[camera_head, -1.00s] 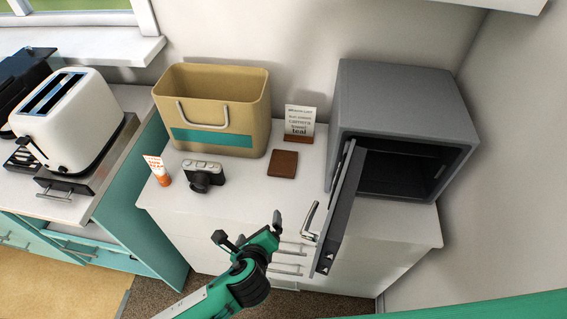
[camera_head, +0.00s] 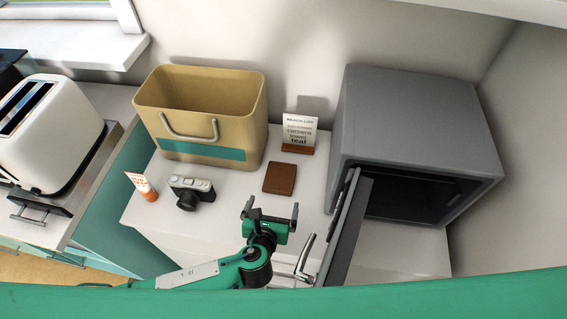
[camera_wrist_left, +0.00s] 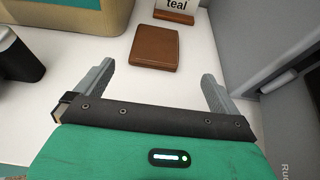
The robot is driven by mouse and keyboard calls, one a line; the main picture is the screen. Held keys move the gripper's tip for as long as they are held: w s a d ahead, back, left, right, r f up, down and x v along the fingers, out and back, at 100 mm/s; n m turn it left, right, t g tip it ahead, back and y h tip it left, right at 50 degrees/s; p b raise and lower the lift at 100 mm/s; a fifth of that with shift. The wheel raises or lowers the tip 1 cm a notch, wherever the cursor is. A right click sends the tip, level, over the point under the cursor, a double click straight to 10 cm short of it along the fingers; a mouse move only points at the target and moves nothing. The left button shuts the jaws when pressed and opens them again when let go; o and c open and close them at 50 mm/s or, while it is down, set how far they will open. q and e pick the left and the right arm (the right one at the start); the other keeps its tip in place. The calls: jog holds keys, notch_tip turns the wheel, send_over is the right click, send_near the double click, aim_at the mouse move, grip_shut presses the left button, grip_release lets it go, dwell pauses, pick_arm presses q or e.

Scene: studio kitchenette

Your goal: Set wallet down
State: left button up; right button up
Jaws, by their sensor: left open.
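The brown wallet (camera_head: 280,178) lies flat on the white counter, in front of the small sign. It also shows in the left wrist view (camera_wrist_left: 155,47), ahead of the fingers and between their lines. My left gripper (camera_head: 270,208) is open and empty, just in front of the wallet and apart from it. In the left wrist view its two fingers (camera_wrist_left: 157,80) are spread wide with nothing between them. My right gripper is in neither view.
A tan bin (camera_head: 205,115) with a teal band stands behind left. A sign (camera_head: 299,133) stands behind the wallet.

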pick_arm(q)
jog(key=p, duration=0.1)
send_near(281, 175)
jog(key=x, duration=0.4)
jog(key=shift+d+r, duration=0.15)
jog(key=shift+d, duration=0.05)
jog(key=shift+w, duration=0.3)
jog(key=shift+a+f+p+x, duration=0.1)
jog(key=shift+p+x, duration=0.25)
jog(key=shift+x, duration=0.8)
jog(key=shift+a+f+p+x, duration=0.1)
jog(key=shift+p+x, duration=0.25)
jog(key=shift+x, duration=0.85)
jog(key=shift+s, duration=0.1)
jog(key=c, duration=1)
jog(key=shift+o, duration=0.2)
jog(key=shift+r, duration=0.2)
notch_tip(281, 175, up, 28)
jog(key=b, duration=0.2)
